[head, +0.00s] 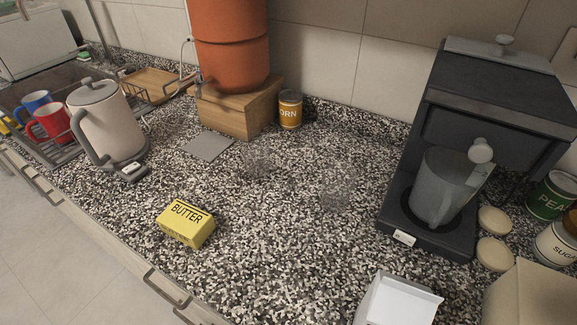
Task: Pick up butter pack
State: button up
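The butter pack (186,223) is a yellow block with "BUTTER" in dark letters on top. It lies flat on the speckled black-and-white countertop (270,245), near the front edge, left of the middle in the head view. Nothing touches it or covers it. My gripper is not in view.
A kettle (102,120) and a dish rack with red (50,121) and blue mugs stand left. An orange dispenser (232,50) on a wooden block and a corn can (290,109) stand behind. Clear glasses (338,187) stand mid-counter. A coffee machine (480,120) and white box (398,302) are right.

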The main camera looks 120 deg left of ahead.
aim_at(191, 225)
jog(key=u, duration=0.1)
jog(key=k, duration=0.2)
jog(key=z, duration=0.55)
jog(key=i, duration=1.35)
jog(key=u, duration=4.95)
